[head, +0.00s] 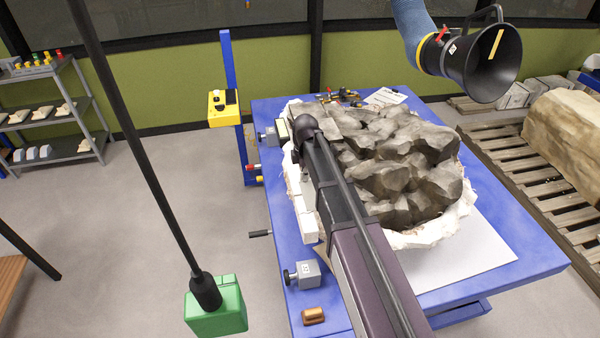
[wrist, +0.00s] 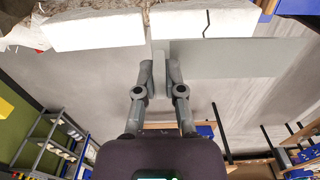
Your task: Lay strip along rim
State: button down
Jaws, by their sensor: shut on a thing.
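The large grey-brown fossil rock (head: 410,165) sits in a white plaster jacket (head: 440,232) on the blue table. White blocks (head: 306,218) line the jacket's left rim; the wrist view shows two side by side, a left block (wrist: 95,29) and a right block (wrist: 190,24) marked by a dark jagged line. My gripper (wrist: 160,68) is just off this rim near the gap between them. Its fingers are closed on a thin grey piece. A flat grey strip (wrist: 245,58) reaches right from there; how it joins the piece is unclear. My arm hides the gripper in the head view.
A grey clamp-like block (head: 308,273) and a brown block (head: 313,315) lie on the blue table (head: 525,245). A black extraction hood (head: 480,62) hangs at upper right. A green block (head: 216,308) on a black rod is at lower left. Pallets (head: 535,180) stand right.

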aim_at(302, 199)
jog(key=shift+s+a, duration=0.15)
jog(key=shift+a, duration=0.1)
jog(key=shift+a+f, duration=0.1)
jog(key=shift+f, duration=0.05)
jog(key=shift+f+b, duration=0.15)
jog(key=shift+b, duration=0.15)
jog(key=shift+f+b, duration=4)
jog(key=shift+s+f, duration=0.1)
jog(key=shift+f, duration=0.05)
jog(key=c, duration=0.7)
grip_release()
jog(key=shift+o, duration=0.2)
